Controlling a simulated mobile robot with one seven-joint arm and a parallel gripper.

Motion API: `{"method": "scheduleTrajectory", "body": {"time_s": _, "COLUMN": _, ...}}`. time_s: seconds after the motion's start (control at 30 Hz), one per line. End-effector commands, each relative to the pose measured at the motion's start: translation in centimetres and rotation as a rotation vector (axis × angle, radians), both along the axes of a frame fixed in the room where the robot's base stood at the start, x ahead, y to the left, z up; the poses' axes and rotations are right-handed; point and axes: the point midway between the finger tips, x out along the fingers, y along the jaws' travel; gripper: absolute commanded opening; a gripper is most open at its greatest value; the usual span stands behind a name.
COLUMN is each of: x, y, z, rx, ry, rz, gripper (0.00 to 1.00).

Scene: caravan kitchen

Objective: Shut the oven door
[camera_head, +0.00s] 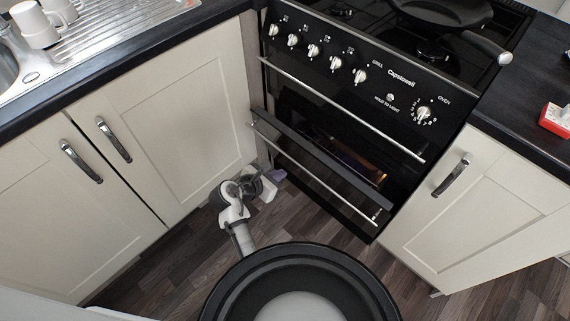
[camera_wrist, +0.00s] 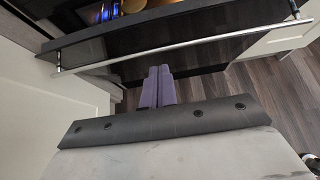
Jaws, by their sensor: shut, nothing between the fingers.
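The oven door (camera_head: 320,183) is black with a long silver handle bar (camera_head: 300,170). It is tilted partly open, and a warm glow shows in the gap above its top edge. The door also shows in the wrist view (camera_wrist: 190,57), with its handle across the upper part. My gripper (camera_wrist: 158,70) has purple fingers, shut and empty, low in front of the door. In the wrist view its tips lie below the handle, over the door's lower edge. In the head view my gripper (camera_head: 279,175) is small, near the door's left side. I cannot tell whether it touches the door.
A cream cabinet (camera_head: 185,95) stands close on the left, another (camera_head: 490,215) on the right. A second silver handle (camera_head: 340,105) crosses the cooker above the open door. A pan (camera_head: 440,14) sits on the hob. The wooden floor (camera_head: 185,255) in front is clear.

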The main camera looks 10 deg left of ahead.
Motion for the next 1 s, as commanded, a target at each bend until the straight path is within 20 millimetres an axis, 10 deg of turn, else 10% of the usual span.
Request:
{"method": "scheduleTrajectory", "body": {"time_s": 0.43, "x": 6.3, "y": -4.5, "z": -4.8, "rx": 0.005, "ry": 0.0, "rz": -0.003, "gripper": 0.0}}
{"method": "scheduleTrajectory", "body": {"time_s": 1.0, "x": 9.3, "y": -6.6, "z": -3.8, "rx": 0.005, "ry": -0.001, "rz": 0.0, "gripper": 0.0}}
